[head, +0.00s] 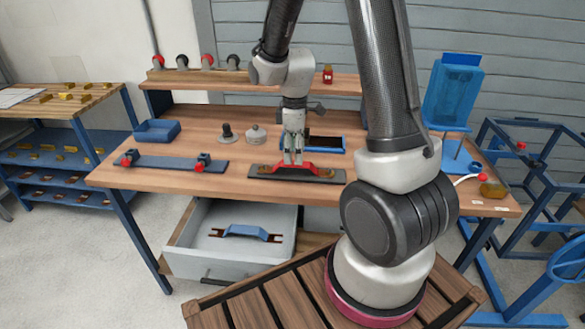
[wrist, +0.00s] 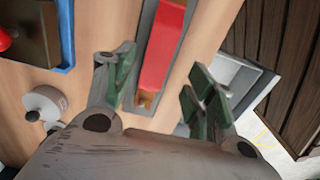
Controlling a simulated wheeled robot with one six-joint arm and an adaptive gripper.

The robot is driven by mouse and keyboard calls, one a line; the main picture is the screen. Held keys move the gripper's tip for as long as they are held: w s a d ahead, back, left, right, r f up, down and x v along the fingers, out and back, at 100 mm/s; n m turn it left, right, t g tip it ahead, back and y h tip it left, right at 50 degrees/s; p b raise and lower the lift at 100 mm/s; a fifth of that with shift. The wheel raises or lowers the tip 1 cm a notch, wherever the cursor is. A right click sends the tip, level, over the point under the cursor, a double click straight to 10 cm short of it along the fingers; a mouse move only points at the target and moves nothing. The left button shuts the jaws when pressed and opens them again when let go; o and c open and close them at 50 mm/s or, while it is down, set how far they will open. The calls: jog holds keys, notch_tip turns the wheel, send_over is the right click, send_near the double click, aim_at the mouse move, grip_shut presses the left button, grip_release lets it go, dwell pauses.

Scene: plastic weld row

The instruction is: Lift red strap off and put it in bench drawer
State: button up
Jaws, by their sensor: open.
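The red strap (head: 320,174) lies on a dark grey plate (head: 258,172) near the front edge of the workbench. In the wrist view the red strap (wrist: 165,45) runs up from between my fingers. My gripper (head: 292,162) points down at the middle of the strap and hides part of it. In the wrist view my gripper (wrist: 162,64) is open, with its green-padded fingers on either side of the strap's line. I cannot tell whether they touch it. The bench drawer (head: 192,264) is pulled out below, left of my gripper, and holds a blue strap (head: 247,232).
A blue clamp bar (head: 165,163) with red knobs and a blue tray (head: 157,131) are on the bench's left. A dark knobbed piece (head: 226,134), a grey round weight (head: 256,135) and a blue-rimmed tray (head: 328,151) stand behind. The drawer has free floor around its blue strap.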

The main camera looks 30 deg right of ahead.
aim_at(295, 168)
jog(key=f, duration=0.5)
jog(key=shift+w+d+f, duration=0.15)
jog(key=shift+d+f, duration=0.05)
jog(key=shift+f, duration=0.05)
jog(key=c, duration=1.1)
